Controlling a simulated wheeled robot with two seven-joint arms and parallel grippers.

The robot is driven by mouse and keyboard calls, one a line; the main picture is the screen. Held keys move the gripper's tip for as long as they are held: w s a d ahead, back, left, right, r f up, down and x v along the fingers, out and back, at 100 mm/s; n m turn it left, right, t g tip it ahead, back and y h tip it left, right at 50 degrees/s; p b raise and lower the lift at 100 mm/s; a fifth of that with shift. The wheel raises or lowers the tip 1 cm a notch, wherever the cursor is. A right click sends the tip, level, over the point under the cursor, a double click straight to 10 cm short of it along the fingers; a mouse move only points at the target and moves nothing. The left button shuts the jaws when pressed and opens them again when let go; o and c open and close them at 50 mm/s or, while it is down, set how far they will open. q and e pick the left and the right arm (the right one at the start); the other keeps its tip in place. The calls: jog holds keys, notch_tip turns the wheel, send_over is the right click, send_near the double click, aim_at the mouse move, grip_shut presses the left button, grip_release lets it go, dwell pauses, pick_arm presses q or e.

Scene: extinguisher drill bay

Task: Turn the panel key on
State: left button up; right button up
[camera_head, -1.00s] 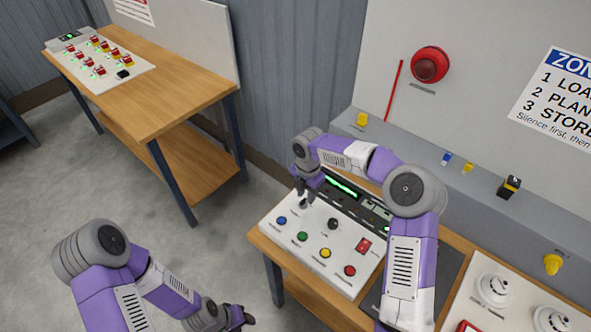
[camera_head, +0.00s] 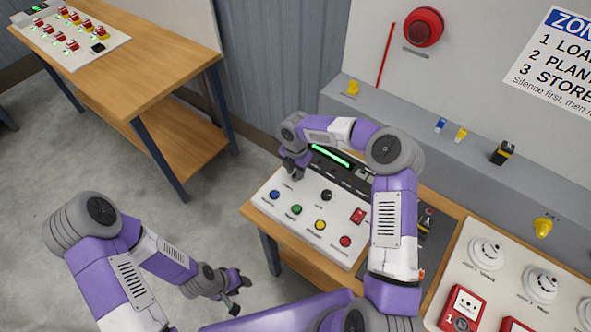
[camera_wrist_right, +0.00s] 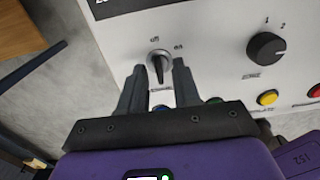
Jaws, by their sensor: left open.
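The panel key (camera_wrist_right: 158,66) is a small dark handle on a round silver base, on the white control panel (camera_head: 331,245). In the right wrist view its handle stands nearly upright in the picture, its upper end towards the left of two small labels. My right gripper (camera_wrist_right: 158,78) has its fingers apart, one on each side of the key; I see a gap on both sides of the handle. In the head view my right gripper (camera_head: 295,174) is over the panel's far left corner and hides the key. My left gripper (camera_head: 238,292) is open and empty, over the floor.
A black selector knob (camera_wrist_right: 266,47) sits right of the key. Blue, green, yellow and red buttons (camera_head: 345,241) line the panel's front. A grey ledge (camera_head: 400,128) and wall stand behind. Detectors (camera_head: 486,252) are at the right. Another wooden table (camera_head: 150,75) stands at the left.

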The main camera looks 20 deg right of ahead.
jog(key=shift+c, duration=0.3)
grip_shut()
jog(key=shift+m, duration=0.3)
jog(key=shift+m+b, duration=0.6)
jog(key=shift+m, duration=0.3)
jog(key=m+b, duration=0.1)
jog(key=m, duration=0.2)
jog(key=m+b, duration=0.1)
jog(key=m, duration=0.2)
jog(key=shift+m, duration=0.4)
jog(key=shift+m+b, duration=0.45)
jog(key=shift+m, duration=0.95)
